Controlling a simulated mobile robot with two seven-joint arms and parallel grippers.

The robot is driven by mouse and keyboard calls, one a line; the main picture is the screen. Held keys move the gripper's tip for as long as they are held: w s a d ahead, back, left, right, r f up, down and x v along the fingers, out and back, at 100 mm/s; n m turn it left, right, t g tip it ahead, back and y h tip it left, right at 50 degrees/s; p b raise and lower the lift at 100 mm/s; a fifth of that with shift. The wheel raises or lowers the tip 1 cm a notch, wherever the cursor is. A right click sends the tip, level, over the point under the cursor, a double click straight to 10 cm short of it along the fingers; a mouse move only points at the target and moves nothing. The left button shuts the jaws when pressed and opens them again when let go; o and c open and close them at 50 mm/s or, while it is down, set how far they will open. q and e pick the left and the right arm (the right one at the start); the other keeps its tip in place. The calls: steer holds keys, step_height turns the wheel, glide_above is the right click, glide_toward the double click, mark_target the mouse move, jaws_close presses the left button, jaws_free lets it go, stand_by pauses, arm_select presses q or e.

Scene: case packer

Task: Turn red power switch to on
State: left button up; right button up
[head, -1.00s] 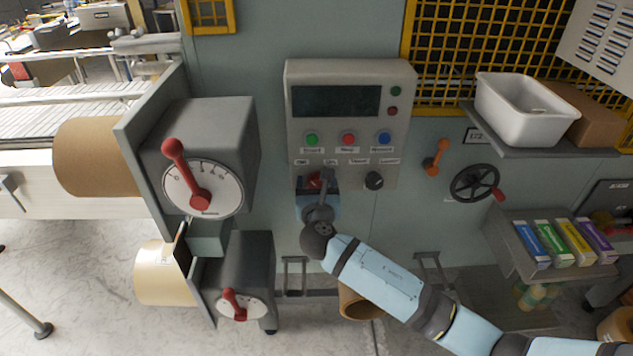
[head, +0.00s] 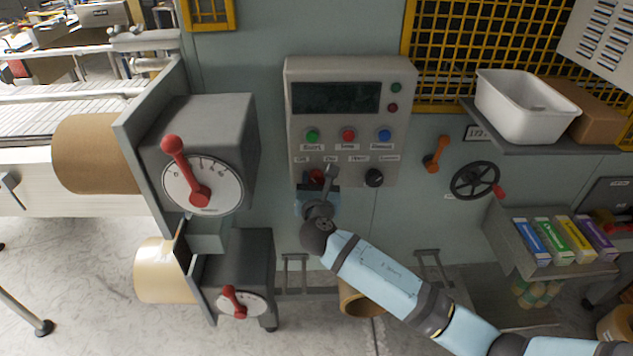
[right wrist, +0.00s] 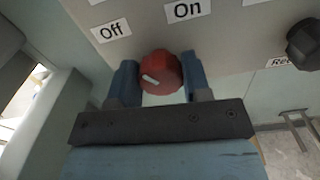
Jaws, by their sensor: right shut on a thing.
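The red power switch (right wrist: 161,73) is a round red knob on the grey control panel (head: 350,72), between the labels "Off" (right wrist: 112,31) and "On" (right wrist: 188,10). Its white mark slants toward the upper left in the right wrist view, nearer the "Off" side. In the head view the switch (head: 316,175) is partly hidden by my right gripper (head: 323,181). In the right wrist view my right gripper (right wrist: 158,78) has one blue finger on each side of the knob and is shut on it. My left gripper is not in view.
A black knob (head: 374,178) sits right of the switch on the panel. Green, red and blue buttons (head: 348,135) are above. A grey box with a red lever (head: 173,148) stands at left. An orange lever (head: 435,155) and a black handwheel (head: 475,181) are at right.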

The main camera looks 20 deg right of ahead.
steer(key=m+b, duration=0.1)
steer(key=m, duration=0.2)
steer(key=shift+f, duration=0.15)
steer(key=m+b, duration=0.2)
steer(key=m, duration=0.3)
steer(key=shift+d, duration=0.1)
steer(key=m+b, duration=0.2)
steer(key=m, duration=0.2)
steer(key=shift+f, duration=0.1)
steer(key=shift+d+m+b, duration=0.1)
steer(key=shift+m+b, duration=0.85)
steer(key=shift+m, duration=0.55)
steer(key=o, duration=0.9)
steer(key=shift+s, duration=0.1)
